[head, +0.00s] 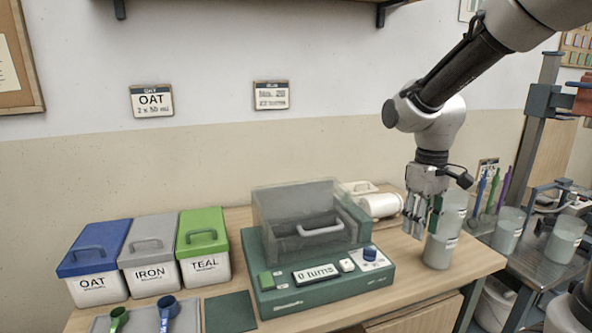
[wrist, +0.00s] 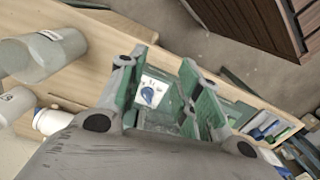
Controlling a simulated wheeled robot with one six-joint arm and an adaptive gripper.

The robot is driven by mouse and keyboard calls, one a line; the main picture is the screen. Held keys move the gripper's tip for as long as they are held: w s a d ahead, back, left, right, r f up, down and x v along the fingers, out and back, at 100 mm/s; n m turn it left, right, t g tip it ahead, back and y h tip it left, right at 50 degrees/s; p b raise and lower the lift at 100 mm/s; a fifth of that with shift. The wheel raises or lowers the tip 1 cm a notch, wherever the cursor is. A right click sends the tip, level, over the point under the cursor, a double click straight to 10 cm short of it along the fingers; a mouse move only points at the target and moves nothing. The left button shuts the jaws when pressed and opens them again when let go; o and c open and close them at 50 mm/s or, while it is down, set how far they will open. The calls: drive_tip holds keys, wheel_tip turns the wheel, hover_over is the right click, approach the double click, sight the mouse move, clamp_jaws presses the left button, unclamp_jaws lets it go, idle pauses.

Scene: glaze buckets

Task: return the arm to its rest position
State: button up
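My arm reaches in from the upper right in the head view. My gripper (head: 418,226) points down above the right part of the wooden table, close to the translucent cups there. In the wrist view my gripper (wrist: 163,98) shows its two green-padded fingers apart, with nothing held between them. The green machine (wrist: 152,92) shows beyond the gap between the fingers. Contact between the gripper and the cups cannot be told from the head view.
The green machine (head: 320,285) with a clear cover stands mid-table. Blue (head: 95,285), grey (head: 148,277) and green-lidded (head: 204,268) buckets stand left. Translucent cups (head: 440,250) stand under the gripper. A grey side table (head: 545,270) with more cups is at the right.

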drive_tip(key=s+d+r+m+t, duration=0.2)
drive_tip(key=s+d+r, duration=0.2)
drive_tip(key=s, duration=0.3)
drive_tip(key=s+d+r+m+t, duration=0.2)
drive_tip(key=s+d+r+m, duration=0.1)
drive_tip(key=s, duration=0.5)
drive_tip(key=shift+s+d+r+t, duration=0.15)
drive_tip(key=shift+d+r+t, duration=0.25)
drive_tip(key=shift+d+r, duration=0.3)
